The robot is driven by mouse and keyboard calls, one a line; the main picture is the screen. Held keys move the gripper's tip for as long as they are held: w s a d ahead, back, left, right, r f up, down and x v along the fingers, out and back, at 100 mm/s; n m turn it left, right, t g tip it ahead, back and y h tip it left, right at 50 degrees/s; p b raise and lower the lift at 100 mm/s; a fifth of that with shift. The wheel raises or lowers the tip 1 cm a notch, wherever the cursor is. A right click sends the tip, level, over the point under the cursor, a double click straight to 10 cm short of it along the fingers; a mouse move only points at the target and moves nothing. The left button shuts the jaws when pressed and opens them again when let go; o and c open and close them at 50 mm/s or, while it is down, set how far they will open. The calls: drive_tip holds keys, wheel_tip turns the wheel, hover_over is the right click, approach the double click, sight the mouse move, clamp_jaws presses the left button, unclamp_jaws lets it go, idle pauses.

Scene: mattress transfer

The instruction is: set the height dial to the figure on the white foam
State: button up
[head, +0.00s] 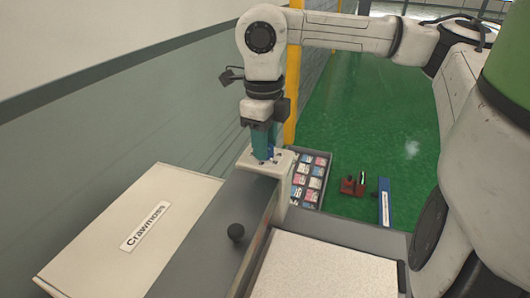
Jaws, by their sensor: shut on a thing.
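My gripper (264,155) points down onto the top of a white housing (286,166) at the back end of the grey surface. Its teal fingers are shut on a small part there, which I take to be the height dial; the fingers hide most of it, and no setting can be read. A pale speckled slab, seemingly the white foam (325,270), lies at the front, cut off by the lower picture edge. No figure shows on its visible part.
A long white block labelled "Crawmoss" (130,228) lies at left. Behind are a tray of small coloured packets (311,180), a red device (352,186) and a blue-and-white upright piece (384,202). Green floor lies beyond.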

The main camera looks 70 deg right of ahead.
drive_tip(key=shift+n+b, duration=0.6)
drive_tip(key=shift+n, duration=0.2)
drive_tip(key=o, duration=1)
drive_tip(key=shift+o, duration=0.2)
wheel_tip(320, 180, up, 11)
drive_tip(key=shift+a, duration=0.25)
drive_tip(key=shift+f, duration=0.1)
